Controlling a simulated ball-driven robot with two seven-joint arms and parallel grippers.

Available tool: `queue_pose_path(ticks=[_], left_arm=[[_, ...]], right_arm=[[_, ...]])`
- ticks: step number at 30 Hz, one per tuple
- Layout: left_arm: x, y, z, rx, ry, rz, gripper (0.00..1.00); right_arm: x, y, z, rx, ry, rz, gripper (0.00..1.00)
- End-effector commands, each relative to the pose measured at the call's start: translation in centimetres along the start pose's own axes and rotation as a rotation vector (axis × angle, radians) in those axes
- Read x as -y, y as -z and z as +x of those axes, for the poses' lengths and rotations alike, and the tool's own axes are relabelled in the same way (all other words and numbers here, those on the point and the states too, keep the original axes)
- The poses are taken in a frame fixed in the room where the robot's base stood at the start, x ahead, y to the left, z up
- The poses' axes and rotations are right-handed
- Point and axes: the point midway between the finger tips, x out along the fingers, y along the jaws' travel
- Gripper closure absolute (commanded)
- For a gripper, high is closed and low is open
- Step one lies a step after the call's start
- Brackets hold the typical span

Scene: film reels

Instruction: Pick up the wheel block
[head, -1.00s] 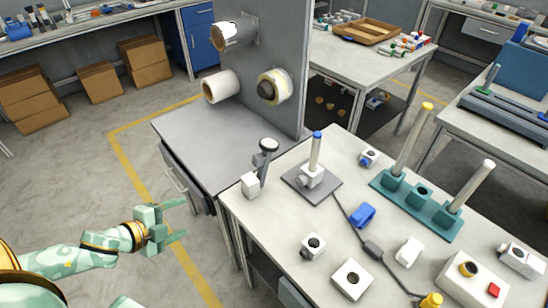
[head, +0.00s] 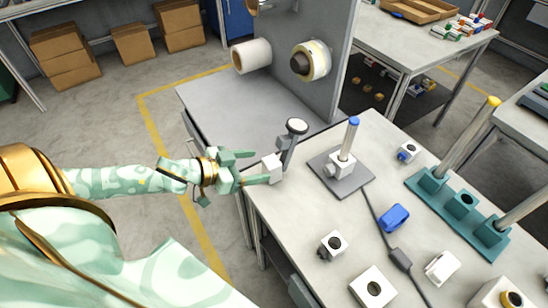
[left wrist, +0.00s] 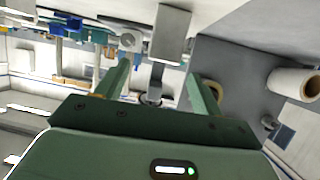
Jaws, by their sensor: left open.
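A white block (head: 271,168) stands at the near left edge of the table, with a dark arm and round disc (head: 297,126) beside it. I take this for the wheel block, though I cannot be sure. My left gripper (head: 261,167) is open, its fingertips pointing right at the block. In the left wrist view the block (left wrist: 171,35) shows just beyond and between the open fingertips (left wrist: 158,70). I cannot tell whether they touch it. The disc is partly hidden there behind the gripper body. My right gripper is not in view.
The table (head: 290,215) also holds a grey plate with a blue-tipped post (head: 348,140), a blue block (head: 394,217), a teal rack (head: 461,208) and several white blocks. A grey panel with rolls (head: 318,58) stands behind. The floor left of the table is clear.

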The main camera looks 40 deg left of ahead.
Motion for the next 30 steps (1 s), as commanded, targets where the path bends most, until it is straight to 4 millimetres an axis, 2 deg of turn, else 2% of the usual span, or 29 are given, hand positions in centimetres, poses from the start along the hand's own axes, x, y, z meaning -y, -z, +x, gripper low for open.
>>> queue_pose_path(ticks=[1, 3, 11, 16, 19, 22, 29, 30], left_arm=[[0.1, -0.3, 1.2, -0.001, 0.000, 0.003, 0.33], [0.1, -0.2, 2.1, -0.002, 0.000, 0.001, 0.33], [0.1, -0.2, 3.9, 0.000, 0.001, 0.003, 0.33], [0.6, -1.0, 6.5, 0.000, 0.001, 0.003, 0.33], [0.5, -0.8, 7.7, 0.000, 0.001, 0.003, 0.33], [0.5, -0.7, 8.3, 0.000, 0.001, 0.002, 0.33], [0.4, -0.6, 8.4, 0.002, 0.001, 0.002, 0.33], [0.4, -0.6, 8.4, 0.001, 0.001, 0.002, 0.38]], right_arm=[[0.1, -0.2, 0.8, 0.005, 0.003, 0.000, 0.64], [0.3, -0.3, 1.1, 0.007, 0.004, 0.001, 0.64], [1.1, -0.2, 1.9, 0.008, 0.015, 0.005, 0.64], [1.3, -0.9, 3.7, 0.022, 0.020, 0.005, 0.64], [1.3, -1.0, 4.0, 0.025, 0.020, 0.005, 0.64], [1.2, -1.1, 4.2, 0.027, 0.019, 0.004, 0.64], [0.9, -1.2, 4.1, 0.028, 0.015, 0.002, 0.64], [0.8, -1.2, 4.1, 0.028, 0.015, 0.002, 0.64]])
